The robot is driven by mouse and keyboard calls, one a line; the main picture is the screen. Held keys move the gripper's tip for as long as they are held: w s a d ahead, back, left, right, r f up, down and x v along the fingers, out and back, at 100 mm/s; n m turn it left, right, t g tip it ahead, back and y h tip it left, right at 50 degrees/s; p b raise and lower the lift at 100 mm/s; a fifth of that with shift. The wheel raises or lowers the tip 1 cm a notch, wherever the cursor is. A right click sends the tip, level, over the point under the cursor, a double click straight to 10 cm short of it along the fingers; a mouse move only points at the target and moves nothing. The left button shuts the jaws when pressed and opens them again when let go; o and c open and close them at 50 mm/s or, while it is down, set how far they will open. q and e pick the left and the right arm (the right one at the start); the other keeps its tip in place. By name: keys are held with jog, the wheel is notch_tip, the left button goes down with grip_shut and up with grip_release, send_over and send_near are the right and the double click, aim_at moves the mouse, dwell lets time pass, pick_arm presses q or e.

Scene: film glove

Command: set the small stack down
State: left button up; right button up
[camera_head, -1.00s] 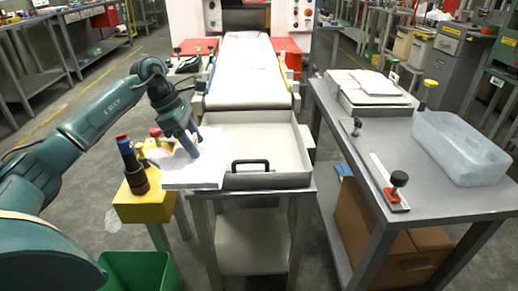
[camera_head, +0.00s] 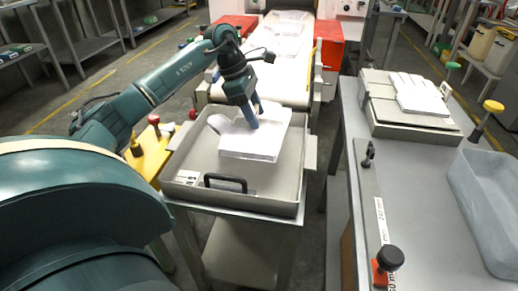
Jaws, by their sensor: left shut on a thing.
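A small white stack (camera_head: 262,143) of flat film-like sheets is in my left gripper (camera_head: 249,121). The gripper is shut on the stack's upper left part, fingers pointing down. The stack is over the grey shallow tray (camera_head: 192,190), inside its outline in the picture. I cannot tell whether its underside touches the tray floor. A whitish flap (camera_head: 218,123) sticks out at the stack's left. My right gripper is not in view.
The tray has a black handle (camera_head: 225,182) at its front and sits on a grey stand. A conveyor (camera_head: 262,85) lies behind it. The right table (camera_head: 425,190) bears a pale bin (camera_head: 490,200), a flat case (camera_head: 410,120) with white sheets and a black knob (camera_head: 390,257).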

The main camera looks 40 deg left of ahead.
aim_at(245, 122)
pick_arm(q)
notch_tip(245, 122, down, 10)
jog(key=shift+r+b, duration=0.1)
jog(key=shift+b, duration=0.9)
jog(key=o, duration=1.1)
jog(key=p+v, duration=0.2)
jog(key=v, duration=0.9)
jog(key=shift+a+r, duration=0.1)
jog(key=shift+r, duration=0.1)
jog(key=shift+a+r, duration=0.1)
jog(key=shift+r, duration=0.15)
